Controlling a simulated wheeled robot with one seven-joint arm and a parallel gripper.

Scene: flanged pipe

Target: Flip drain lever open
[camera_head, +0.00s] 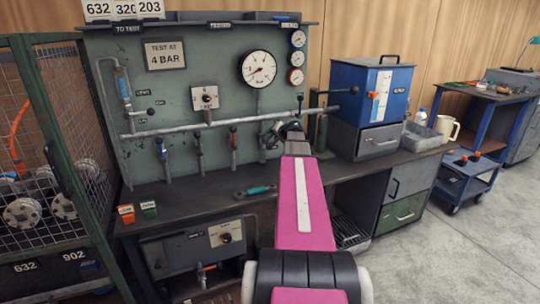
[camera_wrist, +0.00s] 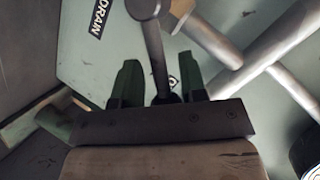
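The rod's lower end is hidden behind the gripper body. In the head view my gripper (camera_head: 284,127) is at the right part of the panel, by the horizontal pipe. It hides much of the fittings there, and I cannot make out the drain lever clearly.
The green test panel (camera_head: 190,65) carries gauges, a long pipe (camera_head: 180,128) and several other levers. A teal-handled tool (camera_head: 256,191) lies on the bench (camera_head: 200,190). A blue cabinet (camera_head: 370,95) stands right. A mesh cage (camera_head: 50,130) is at left.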

